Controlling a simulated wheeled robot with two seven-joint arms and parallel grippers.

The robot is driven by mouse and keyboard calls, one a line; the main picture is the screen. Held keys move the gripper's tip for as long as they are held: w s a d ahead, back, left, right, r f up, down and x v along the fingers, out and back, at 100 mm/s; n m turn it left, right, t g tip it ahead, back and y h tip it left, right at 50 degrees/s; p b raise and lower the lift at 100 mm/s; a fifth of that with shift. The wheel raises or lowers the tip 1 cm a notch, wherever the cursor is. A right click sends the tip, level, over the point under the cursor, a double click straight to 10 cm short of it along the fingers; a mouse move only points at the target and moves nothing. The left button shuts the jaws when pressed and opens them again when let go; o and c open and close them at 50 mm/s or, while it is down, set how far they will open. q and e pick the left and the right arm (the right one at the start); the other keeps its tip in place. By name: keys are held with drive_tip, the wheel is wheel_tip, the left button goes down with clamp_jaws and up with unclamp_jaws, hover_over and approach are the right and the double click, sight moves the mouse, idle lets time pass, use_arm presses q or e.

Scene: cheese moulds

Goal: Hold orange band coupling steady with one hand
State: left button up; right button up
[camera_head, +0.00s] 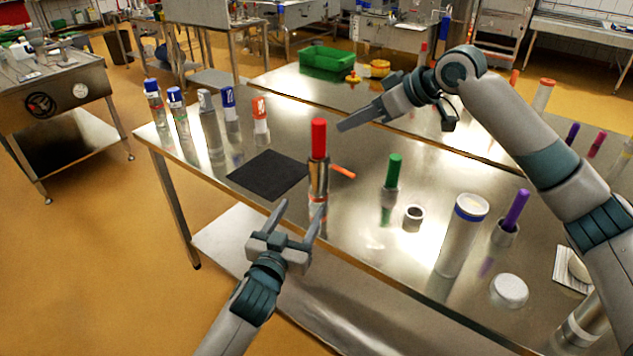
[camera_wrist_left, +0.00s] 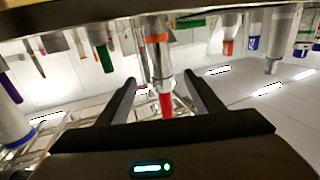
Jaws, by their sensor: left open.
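The coupling (camera_head: 318,178) is a shiny metal cylinder standing upright on the steel table, with a red-topped piece (camera_head: 318,138) rising from it. In the left wrist view, which shows the scene upside down, the coupling (camera_wrist_left: 160,62) has an orange band (camera_wrist_left: 157,38) close to the table. My left gripper (camera_head: 303,212) is open, on the near side of the coupling. In the wrist view the coupling and red piece appear between its fingers, with no visible contact. My right gripper (camera_head: 345,124) is beyond the coupling to the right, above the table; its finger gap is unclear.
A black mat (camera_head: 268,175) lies left of the coupling. A thin orange piece (camera_head: 342,172) lies right of it. A green-topped piece (camera_head: 393,170), a small ring (camera_head: 413,217) and a blue-rimmed cylinder (camera_head: 463,235) stand further right. Several capped cylinders line the far left edge.

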sight(315, 184)
use_arm(q)
drive_tip(key=x, duration=1.4)
drive_tip(key=shift+w+d, duration=0.1)
drive_tip(key=shift+w, duration=0.15)
